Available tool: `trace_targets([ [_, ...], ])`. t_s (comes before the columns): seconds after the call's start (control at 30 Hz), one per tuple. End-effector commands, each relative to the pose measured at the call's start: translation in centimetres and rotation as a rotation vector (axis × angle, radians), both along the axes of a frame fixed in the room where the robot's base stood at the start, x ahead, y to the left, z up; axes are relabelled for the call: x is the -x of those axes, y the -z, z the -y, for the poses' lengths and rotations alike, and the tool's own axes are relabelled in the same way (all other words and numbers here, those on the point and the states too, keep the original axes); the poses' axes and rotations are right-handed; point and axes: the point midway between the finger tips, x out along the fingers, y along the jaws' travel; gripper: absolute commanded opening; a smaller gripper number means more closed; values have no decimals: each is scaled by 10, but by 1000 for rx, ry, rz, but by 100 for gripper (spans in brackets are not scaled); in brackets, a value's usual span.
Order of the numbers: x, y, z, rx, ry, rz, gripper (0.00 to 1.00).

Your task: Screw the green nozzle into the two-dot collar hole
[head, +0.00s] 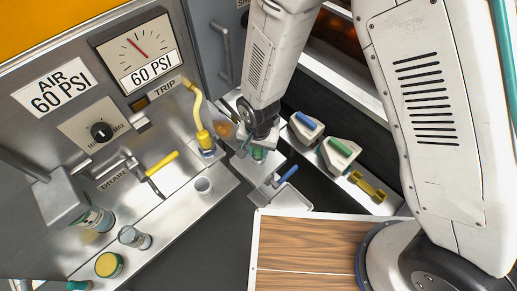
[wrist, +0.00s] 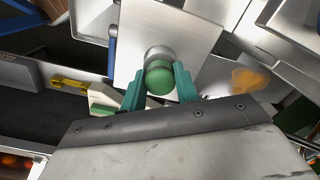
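The green nozzle (wrist: 160,79) shows as a rounded green end between the teal fingers of my gripper (wrist: 160,70) in the wrist view. The fingers appear to press on it from both sides. A grey round part (wrist: 158,53) lies just beyond the nozzle, in front of a pale metal plate (wrist: 190,30). I cannot tell whether nozzle and round part touch. In the head view the nozzle (head: 258,153) is a small green patch under my gripper (head: 255,143), over the metal ledge. No dot marks can be made out on any collar.
A blue-handled lever (head: 285,175) stands just right of my gripper. White blocks with blue (head: 305,121) and green (head: 340,148) tops and a yellow part (head: 368,187) lie farther right.

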Motion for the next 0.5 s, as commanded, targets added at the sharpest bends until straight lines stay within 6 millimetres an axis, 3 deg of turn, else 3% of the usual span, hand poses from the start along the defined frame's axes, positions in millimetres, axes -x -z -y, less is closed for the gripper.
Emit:
trace_targets([
  [0.2,0,0,0,0,139,0,17],
  [0.5,0,0,0,0,172,0,17],
])
